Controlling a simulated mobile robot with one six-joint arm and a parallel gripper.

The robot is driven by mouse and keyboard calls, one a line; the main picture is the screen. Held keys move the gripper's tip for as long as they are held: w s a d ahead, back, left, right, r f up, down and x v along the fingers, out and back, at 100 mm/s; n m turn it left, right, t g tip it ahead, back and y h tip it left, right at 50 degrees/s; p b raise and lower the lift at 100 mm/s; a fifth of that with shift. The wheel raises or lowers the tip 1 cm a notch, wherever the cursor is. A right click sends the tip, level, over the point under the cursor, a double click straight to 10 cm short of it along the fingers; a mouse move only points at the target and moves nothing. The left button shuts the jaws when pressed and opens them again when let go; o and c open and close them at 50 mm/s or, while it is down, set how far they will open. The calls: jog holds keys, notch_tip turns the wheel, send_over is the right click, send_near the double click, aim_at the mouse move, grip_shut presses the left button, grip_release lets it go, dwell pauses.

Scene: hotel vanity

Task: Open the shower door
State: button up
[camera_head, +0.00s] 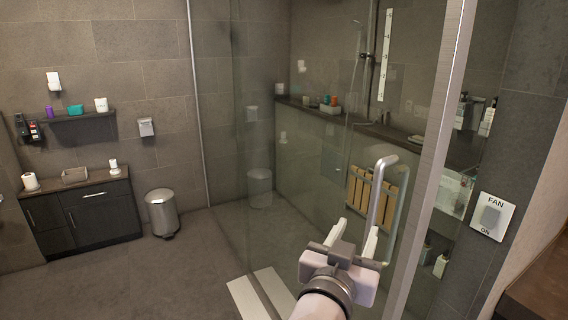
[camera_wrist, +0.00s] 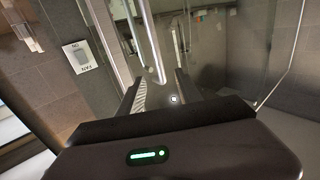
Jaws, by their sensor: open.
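The glass shower door (camera_head: 300,150) stands in the middle of the head view. I cannot tell for sure whether it is fully closed. Its silver bar handle (camera_head: 378,195) is upright, with a curved top, near the door's right side. My gripper (camera_head: 354,236) is open, low by the handle, with the right finger close to its lower part. In the wrist view the handle (camera_wrist: 151,50) runs down toward the space between my open fingers (camera_wrist: 158,82). I see no grip on it, and contact cannot be told.
A light frame post (camera_head: 432,150) stands right of the handle, with a fan switch (camera_head: 492,216) beyond it. A pale strip (camera_head: 262,294) lies on the floor at the glass. A metal bin (camera_head: 162,213) and a dark cabinet (camera_head: 82,218) stand left. The floor between is clear.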

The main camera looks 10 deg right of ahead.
aim_at(375, 193)
jog(key=p+x, duration=0.1)
jog(key=x, duration=0.4)
jog(key=p+x, duration=0.1)
jog(key=x, duration=1.1)
jog(key=shift+s+d+r+p, duration=0.1)
jog(key=shift+d+r+p, duration=0.2)
jog(key=shift+r+p, duration=0.1)
grip_shut()
dwell(0.3)
